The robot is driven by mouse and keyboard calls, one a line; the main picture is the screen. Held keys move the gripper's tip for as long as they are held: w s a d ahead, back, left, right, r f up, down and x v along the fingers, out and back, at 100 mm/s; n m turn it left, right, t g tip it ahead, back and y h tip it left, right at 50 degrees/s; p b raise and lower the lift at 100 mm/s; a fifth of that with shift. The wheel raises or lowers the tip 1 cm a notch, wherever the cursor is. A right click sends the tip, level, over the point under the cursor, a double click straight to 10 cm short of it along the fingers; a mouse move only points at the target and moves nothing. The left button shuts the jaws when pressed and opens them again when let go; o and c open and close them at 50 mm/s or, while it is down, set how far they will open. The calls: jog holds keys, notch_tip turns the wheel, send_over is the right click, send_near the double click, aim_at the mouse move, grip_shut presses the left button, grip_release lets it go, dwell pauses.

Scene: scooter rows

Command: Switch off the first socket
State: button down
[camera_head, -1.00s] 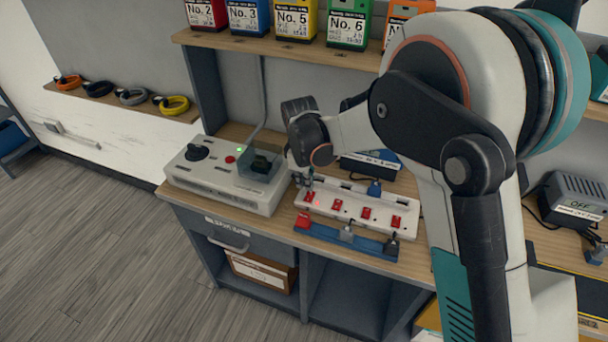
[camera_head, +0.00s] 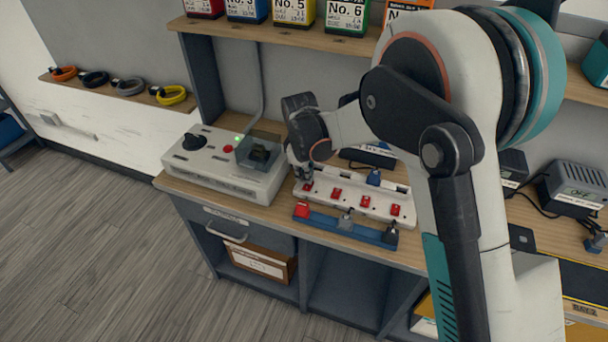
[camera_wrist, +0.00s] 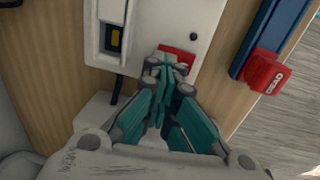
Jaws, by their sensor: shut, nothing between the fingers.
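The white power strip (camera_head: 350,203) lies on the wooden bench, with several red switches along it. The first socket's red switch (camera_head: 308,186) is at its left end. In the wrist view this switch (camera_wrist: 178,55) is partly hidden behind my fingertips. My gripper (camera_wrist: 164,66) is shut and empty, its tips at or just over the switch; contact is hard to tell. In the head view my gripper (camera_head: 305,178) points down at the strip's left end. A small dark dot (camera_wrist: 193,37) is beside the switch. A socket opening (camera_wrist: 113,38) is to the left.
A blue rail (camera_head: 350,228) with a red, a grey and a dark piece lies along the strip's front. A control box (camera_head: 225,165) with a knob stands close on the left. A blue plug (camera_head: 374,177) sits at the strip's back. A shelf (camera_head: 280,34) holds labelled boxes above.

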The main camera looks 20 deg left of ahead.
jog(key=shift+s, duration=0.2)
jog(key=shift+s+a+r, duration=0.1)
jog(key=shift+s, duration=0.5)
notch_tip(320, 180, up, 14)
jog(key=s+p, duration=0.1)
jog(key=p, duration=0.4)
jog(key=shift+s, duration=0.3)
